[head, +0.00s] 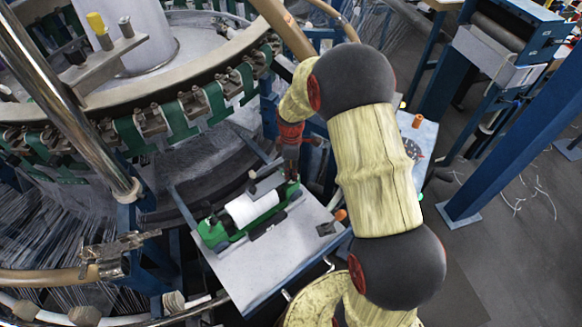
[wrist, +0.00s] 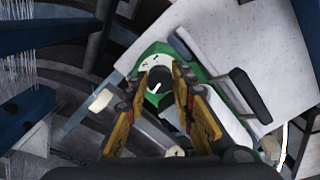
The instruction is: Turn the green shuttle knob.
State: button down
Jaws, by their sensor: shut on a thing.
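The green shuttle (head: 225,233) lies on a grey-white table plate with a white roll (head: 251,208) in its middle. In the wrist view the shuttle's green body (wrist: 160,49) runs under my gripper. The shuttle knob (wrist: 156,86) shows as a dark round cap with a white line, between my yellow-brown fingers. My gripper (wrist: 160,92) points down at the shuttle's far end and is shut on the knob. In the head view my gripper (head: 290,172) reaches that end from above, and the knob is mostly hidden there.
The table plate (head: 270,268) has bare room in front of the shuttle. The loom's large ring (head: 185,108) with green bands stands close behind and left. A chrome post (head: 75,105) rises at the left. Blue beams (head: 520,120) stand at the right.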

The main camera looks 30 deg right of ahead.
aim_at(291, 173)
jog(key=m+p, duration=0.2)
jog(key=m, duration=0.3)
jog(key=shift+r+m+p, duration=0.1)
jog(key=shift+m+p, duration=0.2)
jog(key=m+p, duration=0.1)
jog(key=m, duration=0.3)
jog(key=shift+a+m+p, duration=0.1)
jog(key=shift+m+p, duration=0.2)
jog(key=shift+m, duration=0.1)
jog(key=c, duration=1.5)
grip_release()
jog(key=shift+r, duration=3.9)
